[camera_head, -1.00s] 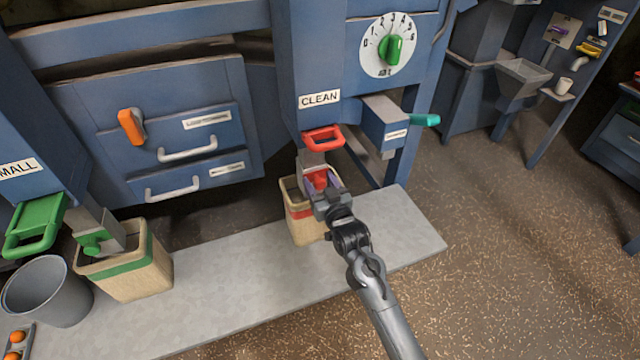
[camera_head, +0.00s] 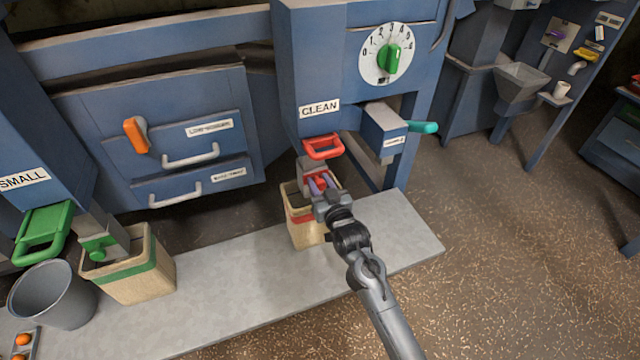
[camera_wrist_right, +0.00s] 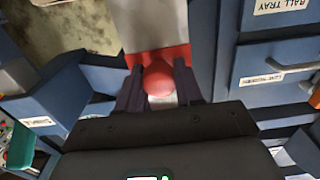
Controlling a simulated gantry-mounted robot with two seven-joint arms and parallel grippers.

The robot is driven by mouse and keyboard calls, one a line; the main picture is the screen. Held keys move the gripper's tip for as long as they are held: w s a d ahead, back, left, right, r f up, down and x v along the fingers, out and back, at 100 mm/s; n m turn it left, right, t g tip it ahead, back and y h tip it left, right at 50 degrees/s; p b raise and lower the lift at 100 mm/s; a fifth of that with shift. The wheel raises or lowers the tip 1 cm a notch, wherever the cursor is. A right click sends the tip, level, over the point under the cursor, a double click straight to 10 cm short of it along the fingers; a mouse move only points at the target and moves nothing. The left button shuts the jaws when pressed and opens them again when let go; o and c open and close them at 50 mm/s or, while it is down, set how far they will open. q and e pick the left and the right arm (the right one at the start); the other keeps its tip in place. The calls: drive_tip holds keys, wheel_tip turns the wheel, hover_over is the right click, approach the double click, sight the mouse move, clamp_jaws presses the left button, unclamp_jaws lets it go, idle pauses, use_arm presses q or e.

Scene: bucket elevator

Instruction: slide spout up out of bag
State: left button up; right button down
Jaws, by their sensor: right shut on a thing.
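The spout (camera_head: 307,166) under the CLEAN housing is a grey chute with a red lower part and a red knob. The tan bag (camera_head: 304,232) with a red band stands below it. The spout's lower end is at the bag mouth; my gripper hides how deep it sits. My right gripper (camera_head: 318,183) is shut on the red knob at the spout's front. In the right wrist view the round red knob (camera_wrist_right: 158,79) sits between the two dark fingers. My left gripper is not in view.
A red handle (camera_head: 323,147) is just above the spout. A grey box with a teal lever (camera_head: 422,127) is to its right. A second bag (camera_head: 140,278) with a green band stands at left beside a grey bucket (camera_head: 55,295). The pale slab (camera_head: 235,275) has free room between the bags.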

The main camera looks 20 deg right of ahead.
wheel_tip(320, 180, up, 8)
drive_tip(key=p, duration=0.7)
drive_tip(key=shift+r, duration=0.35)
drive_tip(key=c, duration=0.7)
unclamp_jaws()
drive_tip(key=shift+c, duration=0.2)
drive_tip(key=shift+f, duration=0.2)
